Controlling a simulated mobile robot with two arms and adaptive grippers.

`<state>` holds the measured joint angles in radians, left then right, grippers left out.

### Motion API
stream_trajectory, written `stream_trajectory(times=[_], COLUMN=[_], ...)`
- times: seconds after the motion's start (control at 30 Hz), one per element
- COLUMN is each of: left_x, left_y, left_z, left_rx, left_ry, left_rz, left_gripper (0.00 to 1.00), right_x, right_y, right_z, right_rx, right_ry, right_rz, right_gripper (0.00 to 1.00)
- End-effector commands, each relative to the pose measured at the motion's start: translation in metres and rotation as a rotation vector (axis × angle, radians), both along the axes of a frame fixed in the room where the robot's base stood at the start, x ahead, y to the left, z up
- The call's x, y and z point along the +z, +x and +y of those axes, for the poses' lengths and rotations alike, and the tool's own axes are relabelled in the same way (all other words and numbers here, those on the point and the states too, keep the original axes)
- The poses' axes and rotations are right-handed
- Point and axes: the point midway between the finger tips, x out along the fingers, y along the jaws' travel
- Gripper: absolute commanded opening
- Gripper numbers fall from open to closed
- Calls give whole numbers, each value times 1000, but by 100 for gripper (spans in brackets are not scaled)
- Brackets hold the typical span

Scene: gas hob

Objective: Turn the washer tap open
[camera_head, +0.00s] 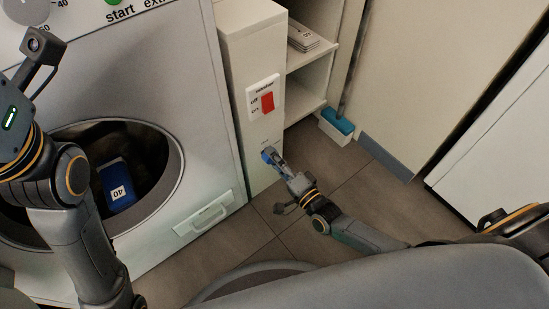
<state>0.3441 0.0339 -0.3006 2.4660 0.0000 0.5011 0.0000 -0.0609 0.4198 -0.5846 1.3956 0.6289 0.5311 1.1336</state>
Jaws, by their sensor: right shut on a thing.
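The washer tap (266,151) shows as a small blue part low on the front of the narrow white column, right of the washing machine. My right gripper (274,158) reaches up to it from the lower right and is shut on it. The fingers cover much of the tap, so its exact angle is hard to tell. My left arm stands at the left edge in front of the washing machine; its gripper fingers are outside the view.
The washing machine (185,75) has an open round drum with a blue item marked 40 (117,185) inside. A red switch (267,102) sits above the tap. Bare tiled floor (350,195) lies around my right arm.

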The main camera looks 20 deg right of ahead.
Motion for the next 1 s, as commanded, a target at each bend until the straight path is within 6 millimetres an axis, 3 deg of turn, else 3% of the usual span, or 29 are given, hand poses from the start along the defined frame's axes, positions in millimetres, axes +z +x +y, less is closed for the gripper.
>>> stream_trajectory(times=[0.03, 0.13, 0.53, 1.0], left_x=[0, 0, 2, 1], left_y=[0, 0, -2, -1], left_z=[0, 0, 1, 0], left_rx=[0, 0, 1, 0], left_ry=[0, 0, -2, -1], left_rz=[0, 0, -8, -5], left_gripper=[40, 40, 40, 40], right_x=[0, 0, -1, -7], right_y=[1, 1, -6, -90], right_z=[0, 0, -2, -32], right_rx=[-1, -1, 0, 1], right_ry=[4, 3, 0, 0], right_rz=[2, 1, 2, 3], right_gripper=[48, 67, 67, 67])
